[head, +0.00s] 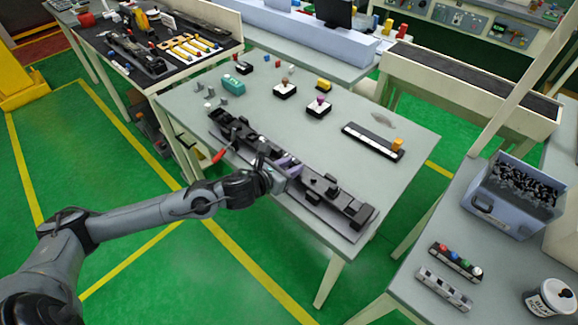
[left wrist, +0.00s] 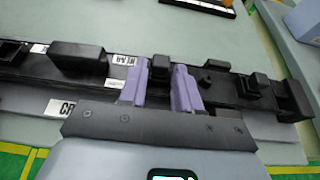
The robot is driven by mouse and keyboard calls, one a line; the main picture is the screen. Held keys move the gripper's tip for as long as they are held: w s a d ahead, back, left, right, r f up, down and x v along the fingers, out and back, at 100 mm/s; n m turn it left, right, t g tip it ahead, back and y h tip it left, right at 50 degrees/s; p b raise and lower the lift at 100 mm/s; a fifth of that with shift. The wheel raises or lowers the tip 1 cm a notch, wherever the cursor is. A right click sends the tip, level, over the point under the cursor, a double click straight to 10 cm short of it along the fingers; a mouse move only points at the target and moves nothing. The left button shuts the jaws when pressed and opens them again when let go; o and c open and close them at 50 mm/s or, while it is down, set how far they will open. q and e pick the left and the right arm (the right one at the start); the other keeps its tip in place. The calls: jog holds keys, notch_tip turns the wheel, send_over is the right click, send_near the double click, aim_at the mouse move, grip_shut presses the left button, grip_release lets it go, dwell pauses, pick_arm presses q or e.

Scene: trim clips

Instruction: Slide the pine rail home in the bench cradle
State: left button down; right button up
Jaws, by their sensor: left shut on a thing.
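The bench cradle (head: 342,222) is a long dark fixture with black blocks, lying along the front edge of the grey bench. It also spans the left wrist view (left wrist: 225,92), with white labels on it. My left gripper (head: 288,165) is at its middle. In the left wrist view its purple fingers (left wrist: 161,88) reach over the dark bar, one on each side of a black upright block (left wrist: 160,66), and are shut on it. No pine-coloured rail can be told apart from the dark parts. My right gripper is not in view.
Behind the cradle stand two small button boxes (head: 285,91) (head: 319,107) and a teal block (head: 232,82). A black-and-white strip (head: 370,140) lies at the right. The bench between is mostly clear. A red-handled part (head: 218,155) sticks out at the front edge.

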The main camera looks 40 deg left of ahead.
pick_arm(q)
jog(key=c, duration=1.1)
grip_release()
jog(key=shift+d, duration=0.2)
jog(key=shift+c, duration=0.2)
jog(key=o, duration=0.4)
jog(key=shift+d, duration=0.1)
jog(key=shift+p+v, duration=0.55)
jog(key=shift+v, duration=4.8)
jog(key=shift+s, duration=0.1)
